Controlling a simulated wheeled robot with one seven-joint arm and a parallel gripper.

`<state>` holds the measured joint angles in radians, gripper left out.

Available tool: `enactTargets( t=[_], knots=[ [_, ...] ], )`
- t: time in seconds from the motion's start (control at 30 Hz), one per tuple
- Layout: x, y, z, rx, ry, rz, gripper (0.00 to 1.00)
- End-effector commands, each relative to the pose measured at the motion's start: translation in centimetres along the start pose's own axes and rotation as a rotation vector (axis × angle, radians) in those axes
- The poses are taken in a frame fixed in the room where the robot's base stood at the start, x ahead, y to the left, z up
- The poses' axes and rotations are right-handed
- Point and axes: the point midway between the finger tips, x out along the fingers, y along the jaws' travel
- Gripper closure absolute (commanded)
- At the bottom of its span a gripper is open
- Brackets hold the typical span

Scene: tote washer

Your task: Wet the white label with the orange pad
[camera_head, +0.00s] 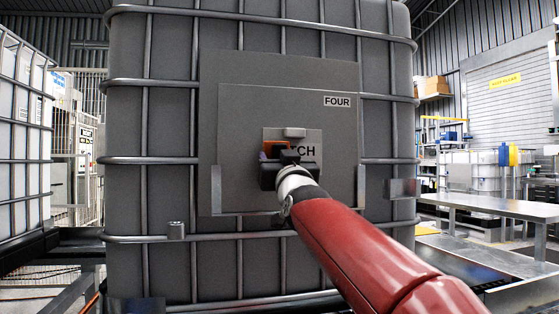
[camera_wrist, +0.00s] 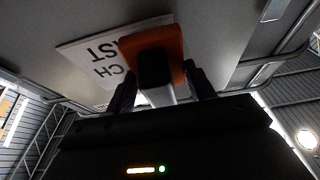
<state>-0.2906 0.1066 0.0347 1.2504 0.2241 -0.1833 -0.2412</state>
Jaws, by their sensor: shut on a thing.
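The label (camera_head: 313,140), pale grey in the head view with "TCH" showing, is on a grey panel on the caged tank. It shows white and upside down in the wrist view (camera_wrist: 78,55), partly hidden by the pad. The orange pad (camera_head: 273,148) is in front of the label's left part in the head view; it also shows in the wrist view (camera_wrist: 171,40). My gripper (camera_head: 281,166) is shut on the pad's handle, its dark fingers on either side in the wrist view (camera_wrist: 163,88). I cannot tell whether the pad touches the label.
The panel (camera_head: 240,125) carries a small "FOUR" sign (camera_head: 337,101) at upper right. Metal cage bars (camera_head: 150,160) run around the grey tank. A metal table (camera_head: 490,205) stands at right, and another caged tank (camera_head: 22,130) at left.

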Motion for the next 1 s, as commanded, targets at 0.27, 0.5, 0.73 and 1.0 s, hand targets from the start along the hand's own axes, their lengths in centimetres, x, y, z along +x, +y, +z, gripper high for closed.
enactTargets(
  t=[0.27,0.5,0.73,1.0],
  knots=[
    [0.2,0.0,0.0,0.000,0.000,0.000,0.70],
    [0.8,0.0,0.2,0.000,0.000,0.000,0.70],
    [1.3,0.0,0.4,0.000,0.001,0.000,0.70],
    [1.9,0.0,0.8,0.000,0.000,0.000,0.70]
  ],
)
